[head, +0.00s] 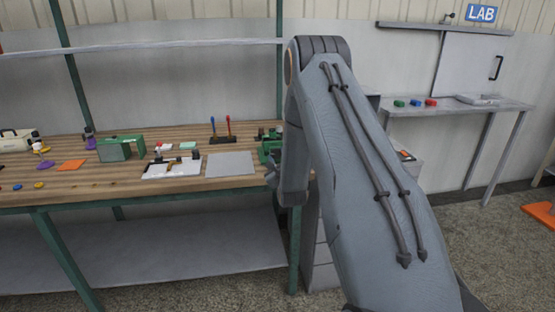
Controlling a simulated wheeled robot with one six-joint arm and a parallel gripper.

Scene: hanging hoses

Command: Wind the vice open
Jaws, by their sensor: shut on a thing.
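The green vice (268,147) is at the right end of the wooden workbench (110,180), partly hidden behind my arm. My gripper (271,174) is just below and in front of the vice, at the bench's front right corner. It is small in the head view and mostly covered by my own arm. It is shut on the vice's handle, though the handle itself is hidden. How far apart the vice jaws are cannot be made out.
A grey plate (230,164) lies left of the vice, with a screwdriver rack (222,139) behind it. A white tray (171,167) and a green machine (117,149) stand further left. A side table (460,107) with coloured blocks is at the right.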

